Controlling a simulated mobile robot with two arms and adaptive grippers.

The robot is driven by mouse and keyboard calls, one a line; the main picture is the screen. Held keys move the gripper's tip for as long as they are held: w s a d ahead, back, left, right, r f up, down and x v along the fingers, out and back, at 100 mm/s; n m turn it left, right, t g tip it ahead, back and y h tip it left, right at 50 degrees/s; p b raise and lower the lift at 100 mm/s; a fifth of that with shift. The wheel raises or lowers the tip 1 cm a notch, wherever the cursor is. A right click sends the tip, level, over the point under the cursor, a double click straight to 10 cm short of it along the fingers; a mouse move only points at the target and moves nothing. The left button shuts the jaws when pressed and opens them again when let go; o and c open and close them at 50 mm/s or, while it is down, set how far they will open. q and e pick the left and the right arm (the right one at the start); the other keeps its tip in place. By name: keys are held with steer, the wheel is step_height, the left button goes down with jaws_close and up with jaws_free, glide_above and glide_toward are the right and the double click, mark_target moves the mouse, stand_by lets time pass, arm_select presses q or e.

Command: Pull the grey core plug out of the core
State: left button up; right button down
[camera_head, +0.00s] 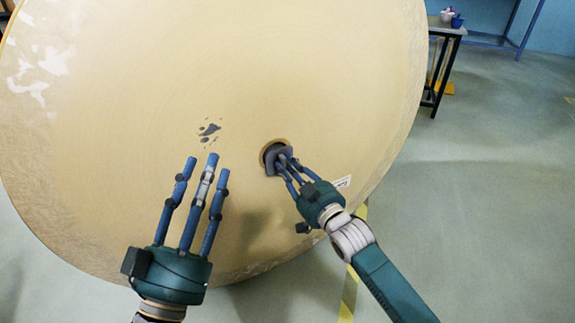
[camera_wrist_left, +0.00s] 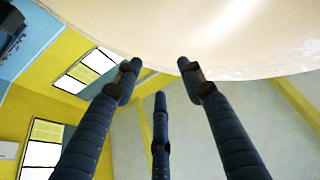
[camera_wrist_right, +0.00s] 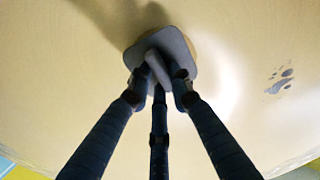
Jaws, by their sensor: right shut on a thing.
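The large tan kraft roll (camera_head: 130,100) fills much of the head view, its flat end facing me. The core (camera_head: 267,152) is a brown ring low on that face, with a dark gap at its upper left. The grey core plug (camera_head: 271,166) sits at the core; how deep it is in cannot be told. My right gripper (camera_head: 286,164) is shut on the plug; in the right wrist view its fingers close around the grey handle in front of the plug's plate (camera_wrist_right: 185,53). My left gripper (camera_head: 203,165) is open and empty in front of the roll face, left of the core.
A dark grey smudge (camera_head: 209,129) marks the roll face, and a white label (camera_head: 342,182) is near its lower right edge. A table (camera_head: 447,30) with small containers stands at the back right. Open floor lies to the right.

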steer(key=shift+s+d+p, duration=0.35)
steer(key=shift+s+p, duration=0.2)
steer(key=shift+s, duration=0.1)
steer(key=shift+p+v, duration=0.8)
steer(key=shift+v, duration=0.25)
steer(key=shift+s+d, duration=0.2)
steer(key=shift+s, duration=0.15)
arm_select(q)
steer(key=shift+s+a+f+g+y+p, duration=0.55)
steer(key=shift+a+f+g+y, duration=0.95)
steer(key=shift+f+g, duration=5.8)
steer(key=s+a+f+g+y+p, duration=0.1)
steer(key=s+a+f+g, duration=0.1)
steer(key=s+f, duration=0.5)
steer(key=s+a+f+n+g+y+p, duration=0.1)
steer(key=s+a+f+g+p, duration=0.1)
steer(key=s+f, duration=0.6)
steer(key=shift+s+a+f+y, duration=0.3)
steer(key=shift+s+a+y, duration=0.1)
steer(key=shift+s+a, duration=0.45)
arm_select(e)
steer(key=v, duration=0.6)
steer(key=shift+s, duration=0.25)
